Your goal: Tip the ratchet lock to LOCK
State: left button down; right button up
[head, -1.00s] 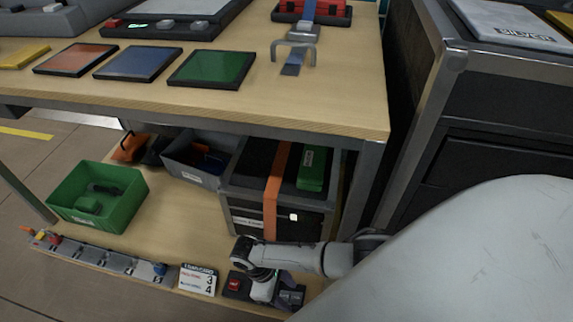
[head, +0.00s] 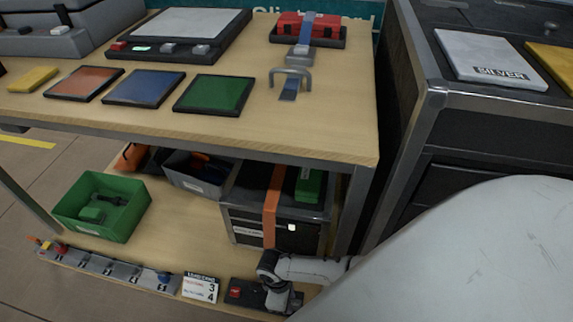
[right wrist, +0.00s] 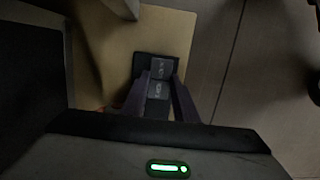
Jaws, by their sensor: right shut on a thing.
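The ratchet lock appears to be the dark block (head: 243,293) with a red button, low on the front edge of the lower shelf at the right. In the right wrist view its rocker (right wrist: 158,72) shows two dark pads with pale lettering too small and dim to read. My right gripper (head: 283,299) reaches down onto the right end of the block and partly hides it. In the right wrist view the fingers of my right gripper (right wrist: 159,97) stand on both sides of the rocker and are shut on it. The rocker's exact tilt cannot be told. My left gripper is out of view.
Beside the block stand a white number card (head: 200,288) and a long numbered strip (head: 107,269). Behind are a green bin (head: 102,225), a grey bin (head: 190,180) and a dark case (head: 245,205) with an orange strap. The tabletop (head: 300,125) overhangs the shelf.

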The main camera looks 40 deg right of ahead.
jog(key=shift+s+d+r+t+y+p, duration=0.15)
jog(key=shift+s+d+t+y+p, duration=0.15)
jog(key=shift+t+y+p, duration=0.4)
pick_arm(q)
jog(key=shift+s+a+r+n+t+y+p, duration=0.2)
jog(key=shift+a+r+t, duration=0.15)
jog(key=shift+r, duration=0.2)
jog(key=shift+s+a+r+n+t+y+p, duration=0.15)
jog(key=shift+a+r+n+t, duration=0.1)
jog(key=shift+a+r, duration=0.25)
pick_arm(e)
jog(key=shift+t, duration=0.4)
jog(key=shift+y, duration=0.3)
jog(key=o, duration=1.1)
jog(key=shift+c, duration=0.2)
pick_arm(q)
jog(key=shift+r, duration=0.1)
